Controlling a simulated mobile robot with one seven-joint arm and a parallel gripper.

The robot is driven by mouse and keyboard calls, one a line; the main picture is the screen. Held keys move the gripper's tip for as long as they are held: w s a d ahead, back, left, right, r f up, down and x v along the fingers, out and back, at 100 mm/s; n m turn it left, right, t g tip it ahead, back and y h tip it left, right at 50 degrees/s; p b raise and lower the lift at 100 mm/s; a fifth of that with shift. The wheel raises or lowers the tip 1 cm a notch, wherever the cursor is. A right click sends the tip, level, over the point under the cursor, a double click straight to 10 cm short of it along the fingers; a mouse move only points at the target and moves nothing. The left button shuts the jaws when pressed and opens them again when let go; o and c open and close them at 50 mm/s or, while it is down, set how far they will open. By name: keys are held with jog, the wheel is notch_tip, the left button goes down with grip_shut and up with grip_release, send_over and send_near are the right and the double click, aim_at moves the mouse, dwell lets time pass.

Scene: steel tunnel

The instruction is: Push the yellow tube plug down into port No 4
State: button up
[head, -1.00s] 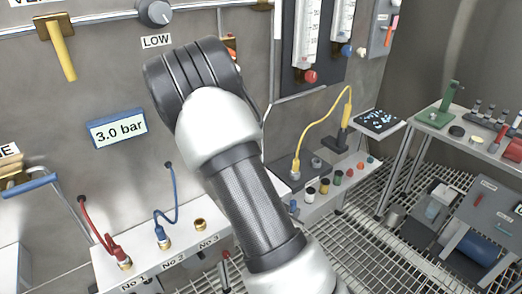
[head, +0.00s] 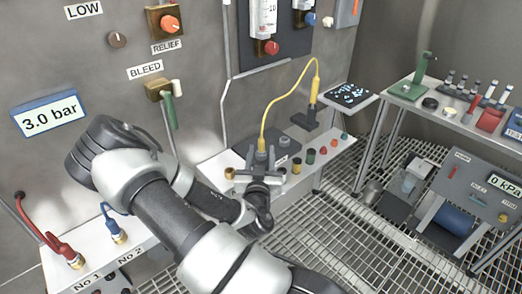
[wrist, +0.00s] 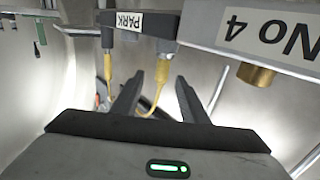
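The yellow tube plug (head: 261,153) stands upright in the dark park block (head: 283,143), with its yellow tube arching up to a dark holder at right. My gripper (head: 258,180) is low in front of the plug. In the wrist view, which is upside down, the open fingers (wrist: 158,92) point at the plug (wrist: 162,72), which shows between and beyond their tips; contact cannot be told. Port No 4 (wrist: 257,76) is an empty brass fitting by its label. A brass fitting (head: 229,173) left of the gripper in the head view is probably the same port.
Red (head: 68,252) and blue (head: 115,232) tube plugs sit in ports No 1 and No 2 at left. Several coloured caps (head: 310,157) stand right of the gripper. A green-handled bleed valve (head: 170,110) hangs above my arm. Gauge tubes rise behind.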

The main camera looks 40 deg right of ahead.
jog(key=x, duration=0.9)
jog(key=shift+w+b, duration=0.2)
jog(key=shift+b, duration=0.15)
jog(key=shift+c, duration=0.2)
grip_shut()
